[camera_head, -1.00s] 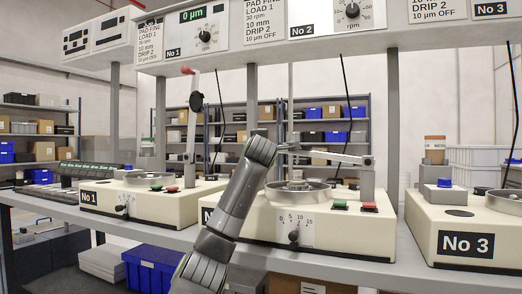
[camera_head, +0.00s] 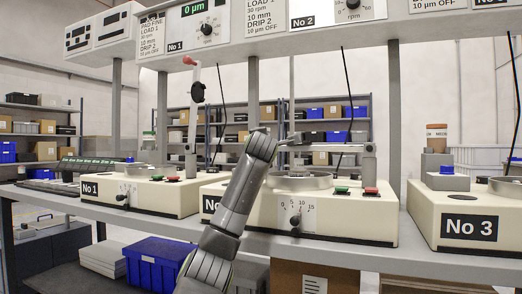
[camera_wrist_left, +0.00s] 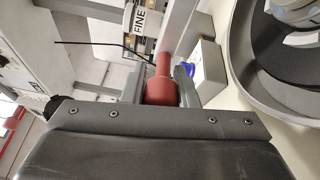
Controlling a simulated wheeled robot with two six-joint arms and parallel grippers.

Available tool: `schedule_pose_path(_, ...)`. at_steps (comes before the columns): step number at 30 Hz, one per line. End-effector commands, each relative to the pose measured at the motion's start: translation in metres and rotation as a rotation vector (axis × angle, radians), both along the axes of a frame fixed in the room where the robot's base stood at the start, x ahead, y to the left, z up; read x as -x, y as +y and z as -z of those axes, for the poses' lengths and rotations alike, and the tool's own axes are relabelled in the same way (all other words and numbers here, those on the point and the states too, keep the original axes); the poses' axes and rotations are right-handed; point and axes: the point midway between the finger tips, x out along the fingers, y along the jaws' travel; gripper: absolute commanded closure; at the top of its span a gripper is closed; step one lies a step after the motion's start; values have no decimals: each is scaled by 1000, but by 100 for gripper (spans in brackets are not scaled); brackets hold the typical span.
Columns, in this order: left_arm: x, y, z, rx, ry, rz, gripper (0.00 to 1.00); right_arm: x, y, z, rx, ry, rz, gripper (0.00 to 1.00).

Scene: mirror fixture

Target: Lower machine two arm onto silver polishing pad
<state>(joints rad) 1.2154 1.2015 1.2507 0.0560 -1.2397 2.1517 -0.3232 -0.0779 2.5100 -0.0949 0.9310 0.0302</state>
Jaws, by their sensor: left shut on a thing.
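Machine No 2 (camera_head: 340,222) stands at the centre with a silver round bowl (camera_head: 300,184) on top. Its arm (camera_head: 325,148) runs nearly level above the bowl from the post (camera_head: 369,165) at the right. In the left wrist view my left gripper (camera_wrist_left: 160,98) is shut on the red handle (camera_wrist_left: 161,88) of this arm. The bowl (camera_wrist_left: 243,75) shows at the right there, with a dark disc inside and a silver part above it. I cannot tell whether the arm touches the pad. My right gripper is out of view.
Machine No 1 (camera_head: 150,198), with its red-tipped arm (camera_head: 194,100) upright, stands left. Machine No 3 (camera_head: 455,220) stands right. An overhead panel (camera_head: 245,42) spans above. Green and red buttons (camera_head: 370,190) sit near the machine two post.

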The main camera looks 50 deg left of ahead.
Motion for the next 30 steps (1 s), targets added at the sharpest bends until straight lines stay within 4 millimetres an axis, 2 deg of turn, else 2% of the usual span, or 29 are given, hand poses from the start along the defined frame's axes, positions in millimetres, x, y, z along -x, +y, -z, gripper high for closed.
schedule_pose_path(2,0,0,-1,-1,-2,1,100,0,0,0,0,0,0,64)
schedule_pose_path(3,0,0,-1,-1,-2,1,71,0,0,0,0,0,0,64)
schedule_pose_path(7,0,0,-1,0,-1,1,54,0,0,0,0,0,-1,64)
schedule_pose_path(20,4,-5,0,-1,-1,0,52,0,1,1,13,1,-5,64)
schedule_pose_path(30,34,-46,0,-5,-1,0,52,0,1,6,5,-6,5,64)
